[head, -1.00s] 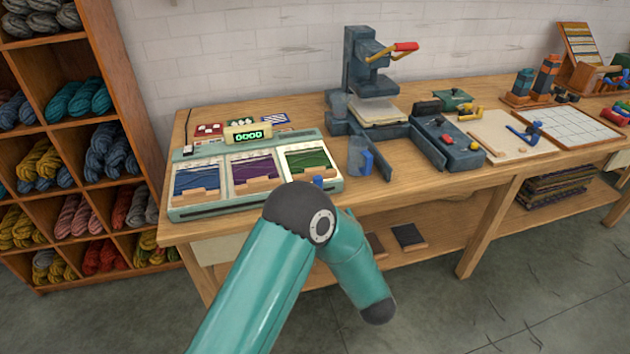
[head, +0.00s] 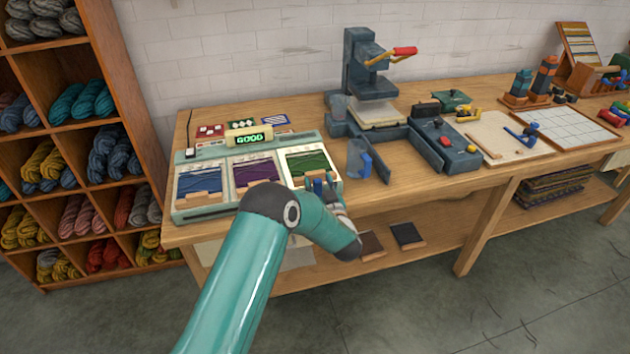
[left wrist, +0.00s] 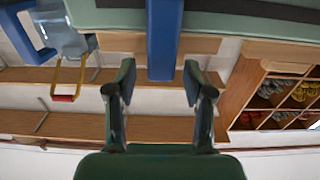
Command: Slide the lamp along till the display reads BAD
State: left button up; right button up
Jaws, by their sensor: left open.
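The pale green reader (head: 205,209) stands at the left of the bench, with blue, purple and green wool windows. Its display (head: 249,138) reads GOOD in green letters. The right, green window (head: 306,162) looks the most brightly lit. A blue handle (head: 318,186), seemingly the lamp's, stands at the front edge below that window; the lamp body cannot be made out clearly. My left gripper (head: 327,194) is at this handle, partly hidden by my wrist. In the left wrist view, the open fingers (left wrist: 159,78) are on either side of the blue handle (left wrist: 163,38), with gaps showing.
A clear jug (head: 355,158) with a blue handle stands just right of the reader. A dark press (head: 361,70) with a red-tipped lever is behind it. Game-like cards (head: 208,130) lie behind the reader. A wool shelf (head: 118,118) is at the left.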

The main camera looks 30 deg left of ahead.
pick_arm(q)
grip_shut()
dwell(0.3)
